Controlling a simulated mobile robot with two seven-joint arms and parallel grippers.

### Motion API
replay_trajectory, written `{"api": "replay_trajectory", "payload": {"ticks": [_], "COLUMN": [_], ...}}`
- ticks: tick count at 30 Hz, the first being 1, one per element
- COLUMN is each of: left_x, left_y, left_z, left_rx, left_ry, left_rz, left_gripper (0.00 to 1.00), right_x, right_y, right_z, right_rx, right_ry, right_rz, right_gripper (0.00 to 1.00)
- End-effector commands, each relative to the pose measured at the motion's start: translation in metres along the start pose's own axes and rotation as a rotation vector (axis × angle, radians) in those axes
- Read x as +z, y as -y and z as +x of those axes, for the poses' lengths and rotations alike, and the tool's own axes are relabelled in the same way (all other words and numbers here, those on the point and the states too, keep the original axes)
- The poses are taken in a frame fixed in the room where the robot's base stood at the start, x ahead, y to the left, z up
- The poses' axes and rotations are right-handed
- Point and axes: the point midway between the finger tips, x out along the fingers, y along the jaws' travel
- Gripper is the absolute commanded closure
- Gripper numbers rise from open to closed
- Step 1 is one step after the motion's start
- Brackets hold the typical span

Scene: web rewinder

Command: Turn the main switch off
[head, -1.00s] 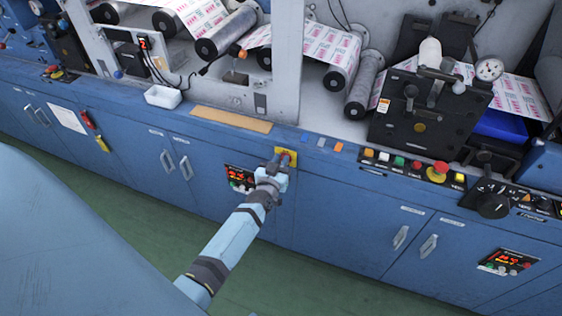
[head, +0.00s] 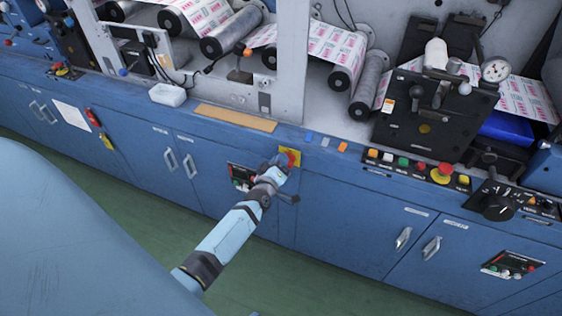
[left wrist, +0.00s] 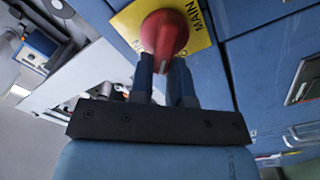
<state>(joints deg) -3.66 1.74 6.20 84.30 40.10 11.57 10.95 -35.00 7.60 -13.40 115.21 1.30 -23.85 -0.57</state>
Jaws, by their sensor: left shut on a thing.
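The main switch (head: 292,157) is a red knob on a yellow plate on the blue cabinet front, just below the counter edge. In the left wrist view the red knob (left wrist: 165,32) sits on a yellow plate (left wrist: 198,22) marked "MAIN". My left gripper (head: 283,161) is at the switch and hides part of it. In the left wrist view its two fingers (left wrist: 163,66) are closed on the knob's near part. The knob's exact setting cannot be read. My right gripper is not in view.
Push buttons and a red emergency stop (head: 444,170) line the counter to the right. Green floor (head: 130,215) lies in front of the cabinets.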

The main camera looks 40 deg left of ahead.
Motion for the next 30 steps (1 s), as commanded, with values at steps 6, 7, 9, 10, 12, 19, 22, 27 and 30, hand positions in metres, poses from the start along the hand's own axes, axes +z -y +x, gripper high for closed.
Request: {"api": "replay_trajectory", "payload": {"ticks": [6,7,9,10,12,19,22,27,30], "left_x": [0.002,0.002,0.003,0.003,0.004,0.005,0.006,0.007,0.007], "left_y": [0.007,0.007,0.009,0.009,0.011,0.014,0.015,0.015,0.015], "left_z": [0.0,0.0,-0.001,-0.001,-0.001,0.0,0.0,0.0,0.0], "left_rx": [-0.001,-0.001,-0.001,-0.001,-0.001,-0.001,-0.001,-0.002,-0.002], "left_ry": [0.001,0.001,0.001,0.001,0.001,0.001,0.002,0.002,0.002], "left_rz": [-0.205,-0.235,-0.3,-0.327,-0.39,-0.565,-0.622,-0.692,-0.718], "left_gripper": [1.0,1.0,1.0,1.0,1.0,1.0,1.0,1.0,1.0], "right_x": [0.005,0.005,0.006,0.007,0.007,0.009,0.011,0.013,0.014], "right_y": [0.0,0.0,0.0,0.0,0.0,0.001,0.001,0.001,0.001], "right_z": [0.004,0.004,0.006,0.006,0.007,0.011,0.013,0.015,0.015], "right_rx": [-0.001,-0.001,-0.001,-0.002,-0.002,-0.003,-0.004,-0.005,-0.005], "right_ry": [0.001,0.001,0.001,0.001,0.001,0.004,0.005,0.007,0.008], "right_rz": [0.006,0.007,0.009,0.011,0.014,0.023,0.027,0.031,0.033], "right_gripper": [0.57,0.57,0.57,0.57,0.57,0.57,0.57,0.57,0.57]}}
